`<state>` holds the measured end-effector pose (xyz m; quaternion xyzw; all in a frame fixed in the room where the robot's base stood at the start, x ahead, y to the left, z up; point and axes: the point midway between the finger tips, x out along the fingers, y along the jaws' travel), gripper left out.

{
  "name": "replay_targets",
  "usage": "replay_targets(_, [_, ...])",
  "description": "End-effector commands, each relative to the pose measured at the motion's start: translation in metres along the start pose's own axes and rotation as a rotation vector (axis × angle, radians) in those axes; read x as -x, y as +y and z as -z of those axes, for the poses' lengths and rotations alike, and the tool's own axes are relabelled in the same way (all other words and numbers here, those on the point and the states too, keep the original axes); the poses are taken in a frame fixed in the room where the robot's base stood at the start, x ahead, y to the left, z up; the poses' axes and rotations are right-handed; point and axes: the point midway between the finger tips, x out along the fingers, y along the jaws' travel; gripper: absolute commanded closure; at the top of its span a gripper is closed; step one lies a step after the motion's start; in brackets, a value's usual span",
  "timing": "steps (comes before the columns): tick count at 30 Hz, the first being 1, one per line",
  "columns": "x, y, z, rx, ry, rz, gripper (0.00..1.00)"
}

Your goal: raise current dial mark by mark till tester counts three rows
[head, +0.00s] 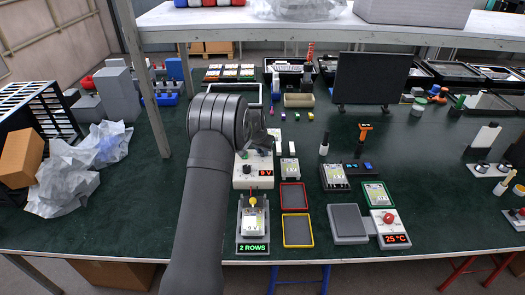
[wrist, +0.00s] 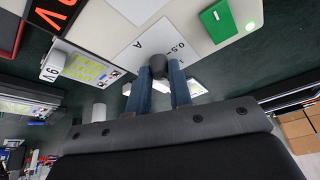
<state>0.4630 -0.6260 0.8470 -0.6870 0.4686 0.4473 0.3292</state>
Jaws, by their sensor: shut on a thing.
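The current dial (wrist: 158,62) is a dark round knob on a pale plate marked "A" and "0.5" in the wrist view. My gripper (wrist: 161,70) has its two blue fingers shut on the dial, one on each side. In the head view, the pale power supply (head: 240,183) has a red voltage readout ending in "V", and my arm hides part of it. The tester (head: 253,247) at the front edge reads "2 ROWS" in green, with a pale lamp part (head: 253,222) on it. A green switch (wrist: 217,20) with a lit green light beside it shows in the wrist view.
A red-rimmed tray (head: 293,208) and a yellow-rimmed tray (head: 297,244) lie right of the tester. A unit reading "25 °C" (head: 395,239) stands farther right. A dark monitor (head: 370,78) stands behind. Crumpled paper (head: 65,185) lies left, with bare green table between it and my arm.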

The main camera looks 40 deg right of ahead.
Motion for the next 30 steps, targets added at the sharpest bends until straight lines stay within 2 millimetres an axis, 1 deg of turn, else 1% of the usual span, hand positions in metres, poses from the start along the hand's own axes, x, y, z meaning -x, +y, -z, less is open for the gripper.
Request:
replay_targets(1, [0.0001, -0.0024, -0.0006, -0.037, 0.000, -0.016, 1.00])
replay_targets(15, [-0.0007, -0.0046, 0.0000, -0.420, 0.015, -0.175, 1.00])
replay_targets(21, [-0.0004, -0.0055, 0.0006, -0.531, 0.019, -0.220, 1.00])
replay_targets(30, [-0.0008, -0.0062, 0.0005, -0.615, 0.021, -0.253, 1.00])
